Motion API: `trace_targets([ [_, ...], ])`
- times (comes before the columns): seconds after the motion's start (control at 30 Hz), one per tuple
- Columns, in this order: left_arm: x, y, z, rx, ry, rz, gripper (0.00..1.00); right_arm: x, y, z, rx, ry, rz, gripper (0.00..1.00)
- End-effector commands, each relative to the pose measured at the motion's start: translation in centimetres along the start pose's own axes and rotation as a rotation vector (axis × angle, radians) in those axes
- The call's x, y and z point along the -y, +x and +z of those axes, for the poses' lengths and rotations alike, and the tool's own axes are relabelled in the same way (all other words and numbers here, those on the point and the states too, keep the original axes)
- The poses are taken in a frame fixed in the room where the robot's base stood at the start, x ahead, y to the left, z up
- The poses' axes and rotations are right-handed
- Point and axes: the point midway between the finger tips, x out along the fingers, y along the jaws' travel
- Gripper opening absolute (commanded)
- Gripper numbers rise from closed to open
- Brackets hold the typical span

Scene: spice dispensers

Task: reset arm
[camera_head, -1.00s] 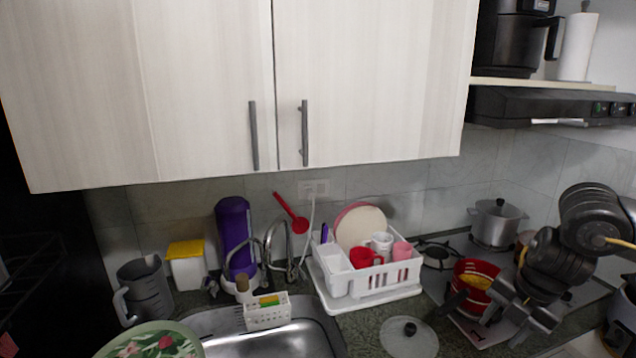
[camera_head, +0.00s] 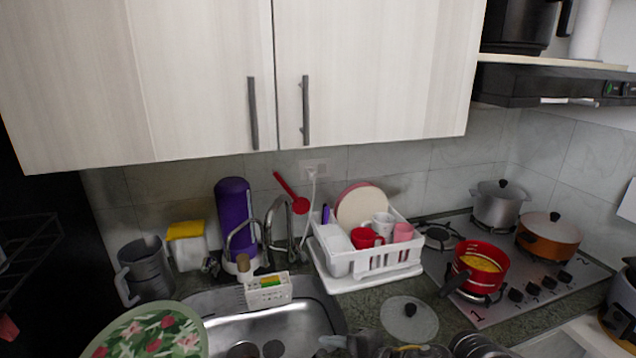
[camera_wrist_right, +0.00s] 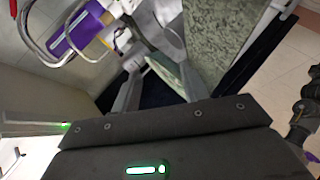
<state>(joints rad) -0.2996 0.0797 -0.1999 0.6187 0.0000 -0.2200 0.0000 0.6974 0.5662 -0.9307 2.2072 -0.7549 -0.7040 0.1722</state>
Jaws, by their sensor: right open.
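My right arm lies low along the bottom edge of the head view, with its gripper (camera_head: 340,343) partly cut off there, in front of the sink. In the right wrist view the right gripper (camera_wrist_right: 155,88) is open, with no object visible between its fingers. The dark gripper body fills the lower part of that view. My left gripper does not show in the head view.
A red pot (camera_head: 481,268) with yellow food and an orange pot (camera_head: 549,240) stand on the stove. A glass lid (camera_head: 409,319) lies near my right arm. The dish rack (camera_head: 372,266), sink (camera_head: 290,325) and green floral plate (camera_head: 150,335) stand to the left.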

Motion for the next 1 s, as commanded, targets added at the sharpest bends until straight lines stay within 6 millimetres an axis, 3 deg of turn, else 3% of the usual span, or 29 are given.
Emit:
trace_targets([
  [0.03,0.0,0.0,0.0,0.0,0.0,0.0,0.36,0.7,0.2,-0.8,0.008,0.103,0.045,0.44],
  [0.13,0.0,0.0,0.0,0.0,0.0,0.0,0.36,1.4,-0.3,-0.4,0.074,0.318,0.137,0.44],
  [0.27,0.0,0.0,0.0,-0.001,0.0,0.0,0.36,4.2,-2.1,2.0,0.218,0.626,0.21,0.44],
  [0.4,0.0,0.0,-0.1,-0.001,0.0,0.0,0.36,10.3,-5.5,5.6,0.433,0.969,0.226,0.44],
  [0.53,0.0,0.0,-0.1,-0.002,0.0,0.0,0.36,16.7,-9.2,7.6,0.625,1.219,0.2,0.44],
  [0.7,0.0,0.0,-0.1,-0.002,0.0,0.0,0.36,23.3,-13.4,8.1,0.814,1.435,0.15,0.44],
  [0.97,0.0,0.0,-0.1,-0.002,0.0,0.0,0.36,30.9,-19.0,6.9,1.039,1.662,0.071,0.44],
  [1.0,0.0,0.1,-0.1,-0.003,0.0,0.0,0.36,31.5,-17.8,7.9,1.036,1.655,0.068,0.44],
])
